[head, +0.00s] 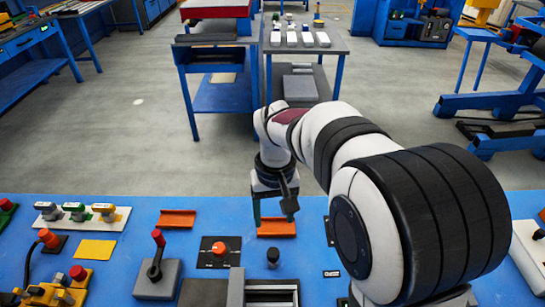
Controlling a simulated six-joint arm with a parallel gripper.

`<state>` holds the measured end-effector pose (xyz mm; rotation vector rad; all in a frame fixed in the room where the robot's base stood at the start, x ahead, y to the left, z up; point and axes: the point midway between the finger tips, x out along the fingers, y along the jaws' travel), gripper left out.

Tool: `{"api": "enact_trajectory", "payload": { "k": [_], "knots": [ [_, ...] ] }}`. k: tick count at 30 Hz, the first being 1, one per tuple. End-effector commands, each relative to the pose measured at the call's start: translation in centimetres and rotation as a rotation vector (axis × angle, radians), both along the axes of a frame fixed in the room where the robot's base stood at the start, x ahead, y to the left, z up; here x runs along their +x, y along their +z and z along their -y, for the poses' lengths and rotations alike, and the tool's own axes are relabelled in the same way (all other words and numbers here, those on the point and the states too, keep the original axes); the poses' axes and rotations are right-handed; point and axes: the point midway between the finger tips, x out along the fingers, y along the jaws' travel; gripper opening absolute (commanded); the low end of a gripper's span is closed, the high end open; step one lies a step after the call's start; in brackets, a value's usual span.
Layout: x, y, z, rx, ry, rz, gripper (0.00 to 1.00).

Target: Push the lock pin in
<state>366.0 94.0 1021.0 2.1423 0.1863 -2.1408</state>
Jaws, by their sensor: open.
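My gripper (273,212) points down over the far part of the blue bench, its two fingers apart with nothing seen between them. Below it is an orange-red bracket (277,228); I cannot tell whether the fingers touch it. A small black upright knob (273,257) stands nearer, just in front of that bracket and apart from the gripper. It may be the lock pin, but the picture does not make that certain. How far it stands out is too small to tell. A grey metal frame or slide (271,285) lies in front of the knob, cut off by the lower edge.
Left of the knob are a red rotary switch (219,249) on a black plate, a red-topped lever (157,262) and another orange-red bracket (177,219). Several toggle clamps (74,212) stand further left. My arm covers the bench to the right.

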Motion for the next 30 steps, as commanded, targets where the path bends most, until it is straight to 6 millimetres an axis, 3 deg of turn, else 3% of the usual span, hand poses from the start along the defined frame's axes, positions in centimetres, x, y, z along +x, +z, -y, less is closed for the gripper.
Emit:
{"api": "enact_trajectory", "payload": {
  "k": [9,15,27,30],
  "knots": [
    [-0.3,-9.3,0.0,-0.001,-0.004,-0.007,0.69],
    [-0.2,-13.1,-0.1,0.000,-0.006,-0.005,0.69],
    [-0.2,-14.2,-0.1,0.001,-0.005,-0.001,0.69],
    [-0.2,-14.2,-0.1,0.001,-0.005,-0.001,0.51]
  ]
}}
